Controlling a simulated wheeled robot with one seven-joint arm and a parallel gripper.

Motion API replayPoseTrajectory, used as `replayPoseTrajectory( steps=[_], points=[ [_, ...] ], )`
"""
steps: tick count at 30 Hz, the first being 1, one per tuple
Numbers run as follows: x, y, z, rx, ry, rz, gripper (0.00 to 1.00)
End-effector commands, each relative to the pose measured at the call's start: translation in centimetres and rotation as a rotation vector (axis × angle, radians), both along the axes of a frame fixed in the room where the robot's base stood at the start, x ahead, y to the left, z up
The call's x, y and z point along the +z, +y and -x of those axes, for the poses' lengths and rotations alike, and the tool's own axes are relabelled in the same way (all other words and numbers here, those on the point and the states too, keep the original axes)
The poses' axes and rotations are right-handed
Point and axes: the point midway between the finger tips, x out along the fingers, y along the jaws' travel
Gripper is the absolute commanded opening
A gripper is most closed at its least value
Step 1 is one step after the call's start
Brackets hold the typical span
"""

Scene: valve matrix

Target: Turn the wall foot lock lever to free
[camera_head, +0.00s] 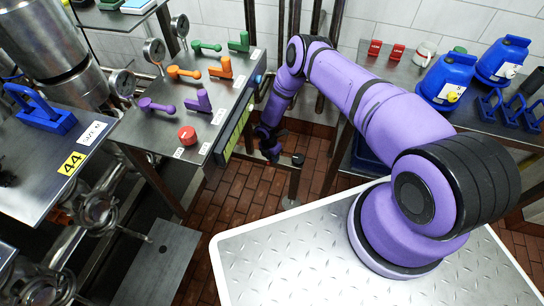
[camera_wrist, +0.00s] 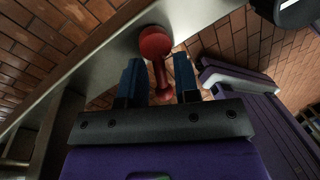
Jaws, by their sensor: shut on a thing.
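The foot lock lever (camera_wrist: 163,78) is red, with a round hub and a slim arm. In the wrist view it sits on a pale metal rail, its arm pointing toward my palm. My gripper (camera_wrist: 158,62) has its two dark blue fingers on either side of this arm and is shut on it. In the head view my gripper (camera_head: 270,148) is low, beside the right side of the valve bench. The red lever cannot be made out there, and the exact finger contact is hard to see.
The valve bench (camera_head: 150,131) carries green, orange and purple levers, gauges and a red knob (camera_head: 187,135). A black-topped post (camera_head: 298,160) stands close right of my gripper. A side table (camera_head: 405,82) with blue canisters (camera_head: 447,80) is at right. Brick floor lies between.

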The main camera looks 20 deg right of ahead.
Motion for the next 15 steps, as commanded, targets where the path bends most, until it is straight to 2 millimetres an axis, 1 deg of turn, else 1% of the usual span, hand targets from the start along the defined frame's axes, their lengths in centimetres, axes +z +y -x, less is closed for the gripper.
replayPoseTrajectory(
  steps=[6,15],
  points=[
    [0.14,-0.15,-0.11,0.118,-0.007,0.001,0.06],
    [0.16,-0.21,-0.02,0.185,-0.007,0.000,0.06]
  ],
)
